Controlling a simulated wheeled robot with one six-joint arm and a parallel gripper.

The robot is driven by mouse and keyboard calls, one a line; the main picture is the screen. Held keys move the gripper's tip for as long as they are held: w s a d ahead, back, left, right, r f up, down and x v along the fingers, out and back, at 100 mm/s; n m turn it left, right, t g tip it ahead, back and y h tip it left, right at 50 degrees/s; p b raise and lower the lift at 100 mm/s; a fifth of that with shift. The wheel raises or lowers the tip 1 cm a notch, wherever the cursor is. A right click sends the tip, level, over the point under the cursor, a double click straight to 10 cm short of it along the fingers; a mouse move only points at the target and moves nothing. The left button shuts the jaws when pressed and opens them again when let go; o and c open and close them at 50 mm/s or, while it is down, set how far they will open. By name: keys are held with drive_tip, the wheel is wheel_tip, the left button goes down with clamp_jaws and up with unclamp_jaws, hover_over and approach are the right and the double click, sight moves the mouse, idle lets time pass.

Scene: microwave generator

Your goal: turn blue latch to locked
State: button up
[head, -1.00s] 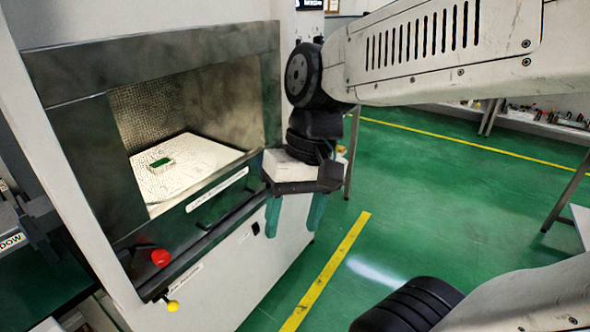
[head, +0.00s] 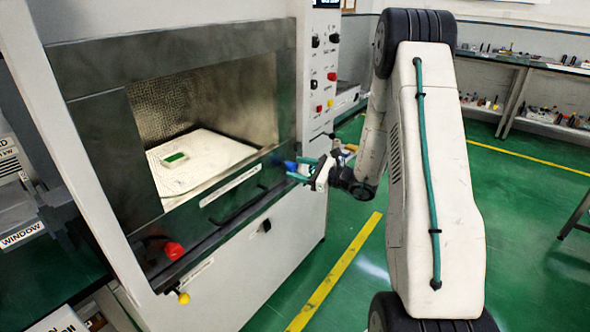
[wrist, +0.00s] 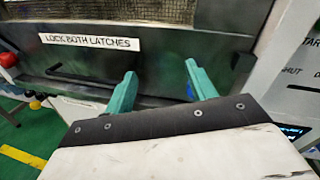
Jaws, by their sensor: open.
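The blue latch (head: 290,165) is at the right end of the dark front panel below the generator's opening. In the wrist view a small blue part of it (wrist: 190,92) shows between my fingers, close to the right finger, which hides some of it. Whether it touches a finger, and its exact angle, I cannot tell. My gripper (head: 300,169) is open at the latch, its teal fingertips pointing toward the panel. In the wrist view the two fingers (wrist: 160,72) stand apart. The red latch knob (head: 172,250) is at the panel's left end.
A label reading "LOCK BOTH LATCHES" (wrist: 90,42) and a dark bar handle (head: 240,206) are on the panel. A yellow knob (head: 184,298) sits low left. A control column (head: 320,80) rises right of the opening. The green floor (head: 350,300) in front is clear.

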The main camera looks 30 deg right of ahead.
sight(295, 168)
drive_tip(key=d+f+m+t+h, duration=0.2)
drive_tip(key=d+f+m+h, duration=0.1)
drive_tip(key=d+f, duration=0.25)
drive_tip(key=x, duration=0.7)
drive_tip(key=shift+w+r, duration=0.2)
drive_tip(key=shift+w, duration=0.2)
drive_tip(key=c, duration=1)
